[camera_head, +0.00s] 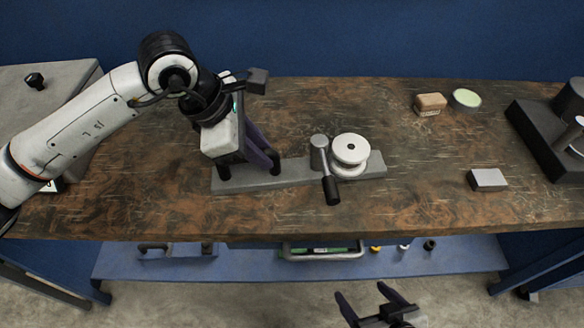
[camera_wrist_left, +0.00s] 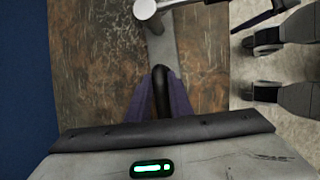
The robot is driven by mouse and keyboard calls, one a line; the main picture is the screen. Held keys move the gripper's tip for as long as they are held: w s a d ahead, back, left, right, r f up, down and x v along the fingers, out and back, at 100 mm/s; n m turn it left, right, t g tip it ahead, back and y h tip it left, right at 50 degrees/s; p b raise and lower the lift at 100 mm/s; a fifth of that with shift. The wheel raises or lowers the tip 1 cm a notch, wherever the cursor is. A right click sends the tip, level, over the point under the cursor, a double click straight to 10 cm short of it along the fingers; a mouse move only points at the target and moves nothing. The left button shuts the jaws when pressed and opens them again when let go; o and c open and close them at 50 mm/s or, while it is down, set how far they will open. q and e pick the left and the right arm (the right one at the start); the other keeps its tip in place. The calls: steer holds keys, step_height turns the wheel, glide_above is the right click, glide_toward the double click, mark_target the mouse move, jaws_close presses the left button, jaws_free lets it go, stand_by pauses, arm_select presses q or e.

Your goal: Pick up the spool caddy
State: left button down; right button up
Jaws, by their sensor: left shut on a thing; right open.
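The spool caddy is a long grey base (camera_head: 297,172) lying on the wooden bench. It carries a white spool (camera_head: 350,150) and a metal post with a black-ended lever (camera_head: 326,170) at its right part. Black uprights stand at its left part. My left gripper (camera_head: 268,158) is over that left part, its dark purple fingers shut on the black handle (camera_wrist_left: 160,88), seen between them in the left wrist view. The gripper body hides much of the handle. The base appears to rest on the bench. My right gripper (camera_head: 378,302) is open and empty, low in front of the bench.
At the back right are a tan block (camera_head: 430,103) and a round pale green-topped dish (camera_head: 466,98). A grey block (camera_head: 488,180) and a dark apparatus (camera_head: 552,140) are at the right. A blue lower shelf (camera_head: 240,267) holds several items.

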arm_select(q)
step_height(320, 180, up, 10)
steer(key=b, duration=0.1)
steer(key=shift+r, duration=0.15)
arm_select(e)
steer(key=shift+f, duration=0.6)
arm_select(q)
steer(key=shift+s+f+b, duration=0.1)
steer(key=shift+f+b, duration=1.7)
steer(key=shift+s+f+b, duration=0.1)
steer(key=shift+f+b, duration=0.55)
steer(key=shift+f, duration=0.05)
steer(key=shift+f+b, duration=0.6)
steer(key=shift+f, duration=0.05)
steer(key=shift+s+f+b, duration=0.1)
steer(key=shift+f+b, duration=0.55)
steer(key=shift+f, duration=0.05)
steer(key=shift+d+f+b, duration=0.1)
steer(key=shift+f+b, duration=0.45)
steer(key=shift+f, duration=0.05)
arm_select(e)
steer(key=f, duration=0.1)
steer(key=a+f, duration=0.1)
steer(key=f, duration=0.1)
steer(key=w+f, duration=0.1)
steer(key=f, duration=0.1)
steer(key=shift+w+a, duration=0.1)
steer(key=shift+a, duration=0.3)
